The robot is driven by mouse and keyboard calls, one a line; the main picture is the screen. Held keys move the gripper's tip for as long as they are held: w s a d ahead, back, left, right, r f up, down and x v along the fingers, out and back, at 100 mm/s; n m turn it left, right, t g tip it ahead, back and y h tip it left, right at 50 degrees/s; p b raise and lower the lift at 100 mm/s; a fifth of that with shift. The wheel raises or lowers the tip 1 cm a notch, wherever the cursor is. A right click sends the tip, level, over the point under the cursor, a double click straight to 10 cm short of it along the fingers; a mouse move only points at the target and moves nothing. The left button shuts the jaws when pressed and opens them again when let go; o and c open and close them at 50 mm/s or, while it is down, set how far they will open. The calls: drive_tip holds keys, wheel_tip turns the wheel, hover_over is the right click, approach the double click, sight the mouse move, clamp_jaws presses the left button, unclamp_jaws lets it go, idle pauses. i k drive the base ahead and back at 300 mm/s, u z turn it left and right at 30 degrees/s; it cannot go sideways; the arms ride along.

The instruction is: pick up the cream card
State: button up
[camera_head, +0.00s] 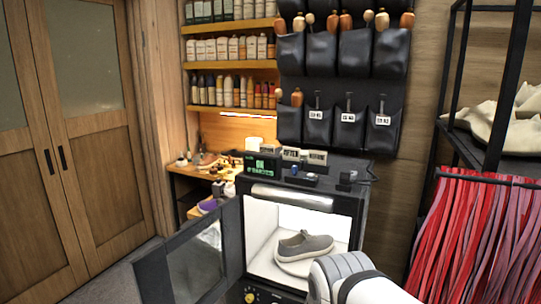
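I cannot pick out a cream card for certain. Small pale labels (348,117) with dark print sit on the lower row of black pouches, and small cards or signs (291,154) stand on top of the lit cabinet; their exact colour is too small to tell. A white and grey link of my arm shows at the bottom, right of centre, in front of the cabinet's lower right corner. My gripper's fingers do not show.
The lit cabinet (357,205) holds a grey sneaker (304,244); its dark door (190,262) hangs open to the left. Behind are a cluttered workbench (182,171) and bottle shelves (232,64). Red laces (470,240) hang from a black rack at right. Wooden doors (105,150) stand at left.

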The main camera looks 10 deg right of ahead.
sight(291, 154)
drive_tip(key=i, duration=0.85)
drive_tip(key=z, duration=0.05)
